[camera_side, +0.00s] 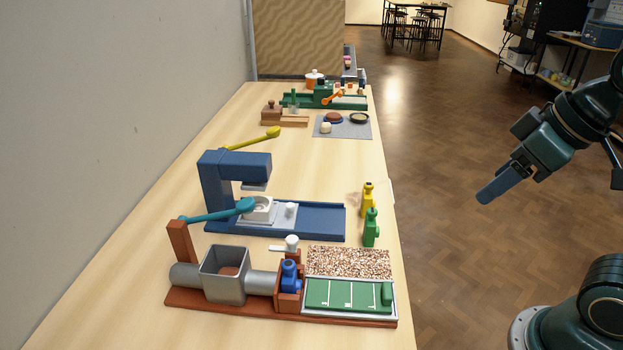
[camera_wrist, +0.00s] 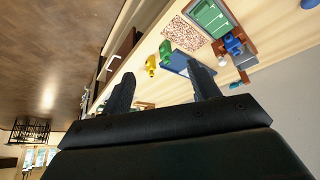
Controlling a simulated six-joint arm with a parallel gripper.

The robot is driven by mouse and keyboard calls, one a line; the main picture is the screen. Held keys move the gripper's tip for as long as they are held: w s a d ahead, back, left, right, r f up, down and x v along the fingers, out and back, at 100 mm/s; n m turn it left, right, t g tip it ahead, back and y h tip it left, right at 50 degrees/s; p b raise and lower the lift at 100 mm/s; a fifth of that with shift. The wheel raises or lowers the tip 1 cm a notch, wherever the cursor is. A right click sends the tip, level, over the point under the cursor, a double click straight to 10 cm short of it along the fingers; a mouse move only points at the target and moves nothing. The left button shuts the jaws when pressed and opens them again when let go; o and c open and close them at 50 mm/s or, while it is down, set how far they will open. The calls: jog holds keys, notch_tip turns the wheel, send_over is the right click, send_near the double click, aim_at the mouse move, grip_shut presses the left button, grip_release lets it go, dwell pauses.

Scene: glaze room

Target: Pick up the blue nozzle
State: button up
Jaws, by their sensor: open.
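The blue nozzle (camera_side: 290,274) sits in a reddish-brown holder (camera_side: 289,299) on the near machine, between its grey square hopper and the green panel. In the wrist view a blue piece that looks like the same nozzle (camera_wrist: 233,45) shows at the upper right beside the green panel. My gripper (camera_side: 487,196) hangs off to the right of the table over the floor, well apart from the nozzle. In the wrist view my gripper (camera_wrist: 162,72) has its two dark fingers spread with nothing between them.
The grey hopper (camera_side: 224,276) and a white-topped knob (camera_side: 291,243) stand close to the nozzle. A speckled patch (camera_side: 348,262) and green panel (camera_side: 341,295) lie to its right. Green (camera_side: 371,229) and yellow (camera_side: 368,200) bottles stand near the table edge, beside a blue press (camera_side: 222,178).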

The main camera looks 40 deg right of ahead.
jog(key=w+a+f+n+g+y, duration=0.2)
jog(key=w+a+n, duration=0.6)
jog(key=w+a, duration=0.1)
jog(key=w+a+f+n+g+y, duration=0.2)
jog(key=w+a+n+g, duration=0.1)
jog(key=w+a+n, duration=0.6)
jog(key=shift+w, duration=1.05)
jog(key=shift+f, duration=0.15)
send_near(292, 281)
jog(key=shift+w+a+f, duration=0.15)
jog(key=shift+w+f, duration=0.75)
jog(key=shift+w, duration=0.3)
jog(key=shift+f, duration=0.15)
jog(key=shift+s+x, duration=0.15)
jog(key=shift+x, duration=1.1)
jog(key=shift+s+x, duration=0.1)
jog(key=shift+x, duration=1.1)
jog(key=shift+c, duration=0.3)
jog(key=shift+f, duration=0.1)
grip_shut()
